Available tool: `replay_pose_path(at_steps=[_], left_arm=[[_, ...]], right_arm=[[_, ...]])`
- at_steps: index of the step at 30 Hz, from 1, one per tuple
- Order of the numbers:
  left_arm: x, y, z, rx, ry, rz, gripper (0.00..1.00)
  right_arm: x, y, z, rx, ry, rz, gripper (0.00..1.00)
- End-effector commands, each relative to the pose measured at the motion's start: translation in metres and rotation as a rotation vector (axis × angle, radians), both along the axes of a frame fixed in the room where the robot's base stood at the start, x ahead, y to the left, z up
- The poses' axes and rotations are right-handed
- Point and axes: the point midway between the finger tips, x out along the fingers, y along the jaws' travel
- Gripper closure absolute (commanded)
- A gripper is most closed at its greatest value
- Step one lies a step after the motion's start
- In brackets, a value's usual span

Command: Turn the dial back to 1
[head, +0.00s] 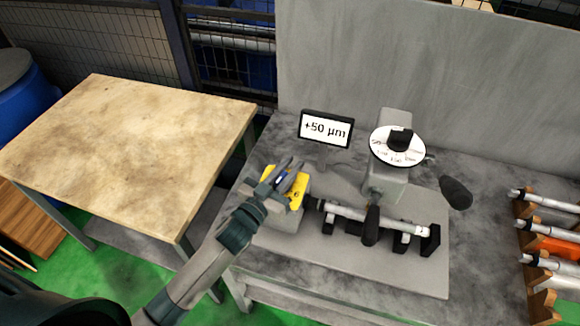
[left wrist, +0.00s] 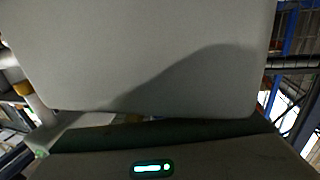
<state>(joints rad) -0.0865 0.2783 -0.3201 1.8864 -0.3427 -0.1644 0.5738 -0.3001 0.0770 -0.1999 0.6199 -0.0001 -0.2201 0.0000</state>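The dial (head: 398,146) is a white disc with dark markings and a black knob (head: 400,139), on top of the grey grinder head (head: 385,185). Its markings are too small to read. The display (head: 326,129) left of it reads +50 µm. My left gripper (head: 293,167) is over a yellow part (head: 297,190) on a grey block, well left of the dial. Its two dark fingers look spread apart, with a bit of blue between them. I cannot tell whether it touches the yellow part. The left wrist view shows a large pale grey surface and no fingers. My right gripper is out of view.
A metal shaft (head: 350,215) lies across black supports on the grinder bed. Several shafts rest in a wooden rack (head: 540,215) at the right. A bare beige table (head: 125,150) stands at the left.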

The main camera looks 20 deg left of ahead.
Motion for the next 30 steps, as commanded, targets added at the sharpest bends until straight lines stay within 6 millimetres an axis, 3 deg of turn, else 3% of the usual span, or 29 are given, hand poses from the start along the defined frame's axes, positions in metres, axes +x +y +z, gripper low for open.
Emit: replay_pose_path(at_steps=[2, 17, 30], left_arm=[[-0.0001, 0.0000, 0.0000, 0.000, 0.000, 0.000, 1.00], [-0.0008, -0.0010, 0.0006, 0.003, 0.000, -0.047, 1.00], [-0.0039, -0.0079, 0.0000, 0.009, -0.001, -0.285, 1.00]], right_arm=[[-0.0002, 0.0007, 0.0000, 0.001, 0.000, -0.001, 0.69], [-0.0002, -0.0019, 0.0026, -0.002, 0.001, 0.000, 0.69], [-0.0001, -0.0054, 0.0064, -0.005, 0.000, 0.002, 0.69]])
